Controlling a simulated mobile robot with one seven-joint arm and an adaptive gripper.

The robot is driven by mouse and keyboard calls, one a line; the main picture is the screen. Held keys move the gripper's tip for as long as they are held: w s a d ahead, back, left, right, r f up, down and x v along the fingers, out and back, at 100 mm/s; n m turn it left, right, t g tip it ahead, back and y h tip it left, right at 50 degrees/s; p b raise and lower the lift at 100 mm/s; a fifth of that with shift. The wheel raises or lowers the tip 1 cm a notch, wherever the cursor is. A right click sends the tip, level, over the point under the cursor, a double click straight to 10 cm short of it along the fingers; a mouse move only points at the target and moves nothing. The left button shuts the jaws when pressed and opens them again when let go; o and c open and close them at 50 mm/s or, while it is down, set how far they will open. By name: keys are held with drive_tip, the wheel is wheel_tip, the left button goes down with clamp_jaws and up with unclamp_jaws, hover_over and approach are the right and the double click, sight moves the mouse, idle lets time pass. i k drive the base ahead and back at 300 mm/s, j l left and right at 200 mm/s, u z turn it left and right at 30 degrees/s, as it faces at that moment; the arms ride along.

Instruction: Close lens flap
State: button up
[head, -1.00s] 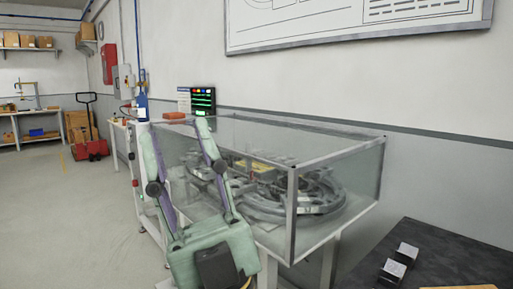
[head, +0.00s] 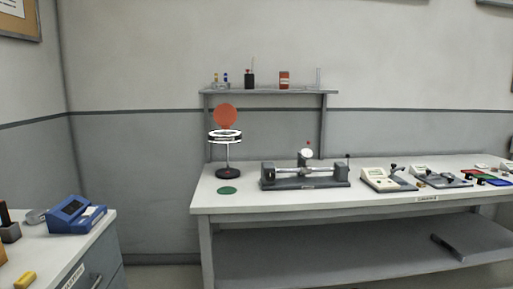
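A magnifier lamp with a white ring head (head: 225,136) stands on a thin post with a dark round base (head: 228,173), at the left end of the workbench. Its orange-red round flap (head: 226,116) stands raised above the ring, so the flap is open. A green disc (head: 228,190) lies flat on the bench in front of the base. My gripper is not in view.
The grey-white workbench (head: 205,200) runs to the right. It bears a bench gauge (head: 305,175), beige devices (head: 388,179) and small coloured pieces. A shelf (head: 270,92) with bottles stands behind. A cabinet (head: 85,250) with a blue device (head: 76,214) is at left.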

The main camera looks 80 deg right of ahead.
sight(226, 114)
drive_tip(key=z, duration=2.15)
drive_tip(key=i+l, duration=0.25)
drive_tip(key=i+l+u, duration=0.1)
drive_tip(key=i+l, duration=0.15)
drive_tip(key=l, duration=0.2)
drive_tip(key=i+l, duration=0.2)
drive_tip(key=l, duration=0.15)
drive_tip(key=i+l, duration=0.25)
drive_tip(key=l, duration=0.15)
drive_tip(key=i+l+u, duration=0.1)
drive_tip(key=l, duration=0.25)
drive_tip(key=i+l, duration=0.3)
drive_tip(key=i+l+u, duration=0.1)
drive_tip(key=i+l, duration=0.15)
drive_tip(key=l, duration=0.2)
drive_tip(key=i+l, duration=0.2)
drive_tip(key=l, duration=0.2)
drive_tip(key=i+l, duration=0.1)
drive_tip(key=i, duration=0.4)
